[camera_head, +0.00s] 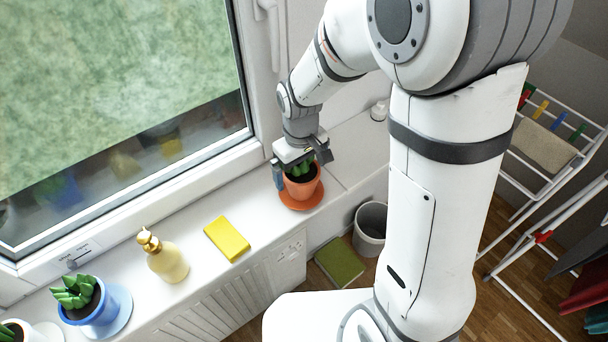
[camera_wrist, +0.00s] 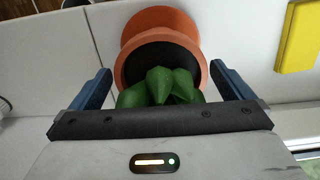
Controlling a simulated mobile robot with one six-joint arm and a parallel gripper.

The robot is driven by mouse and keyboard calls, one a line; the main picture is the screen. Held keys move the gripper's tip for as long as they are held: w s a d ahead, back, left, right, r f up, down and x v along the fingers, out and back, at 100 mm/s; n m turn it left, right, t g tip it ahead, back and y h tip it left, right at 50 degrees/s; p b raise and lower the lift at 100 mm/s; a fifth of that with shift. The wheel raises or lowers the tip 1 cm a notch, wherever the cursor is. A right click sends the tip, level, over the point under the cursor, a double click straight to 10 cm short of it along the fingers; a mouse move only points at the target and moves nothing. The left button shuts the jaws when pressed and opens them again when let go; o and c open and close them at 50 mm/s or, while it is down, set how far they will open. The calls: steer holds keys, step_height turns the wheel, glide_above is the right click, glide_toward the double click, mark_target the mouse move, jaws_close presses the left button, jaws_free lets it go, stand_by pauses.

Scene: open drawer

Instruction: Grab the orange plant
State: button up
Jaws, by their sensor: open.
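The orange plant is an orange pot (camera_head: 304,187) on an orange saucer (camera_head: 300,202), with a green succulent in dark soil. It stands upright on the white window sill in the head view. In the wrist view the pot (camera_wrist: 203,60) is in the middle, its green leaves (camera_wrist: 165,88) close to the gripper's palm, with the saucer (camera_wrist: 150,17) beyond. My gripper (camera_head: 298,178) is open above the plant. In the wrist view its two blue-grey fingers (camera_wrist: 162,80) are spread on either side of the pot rim, with gaps visible. The head view partly hides the leaves behind the gripper.
On the sill (camera_head: 195,265) stand a yellow sponge (camera_head: 228,239), a cream soap bottle (camera_head: 167,262) and a blue potted plant (camera_head: 92,305). The window frame (camera_head: 235,152) is close behind the gripper. A bin (camera_head: 370,230) and a drying rack (camera_head: 545,190) stand below at right.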

steer(key=shift+f, duration=0.7)
steer(key=shift+c, duration=0.4)
steer(key=c, duration=1.2)
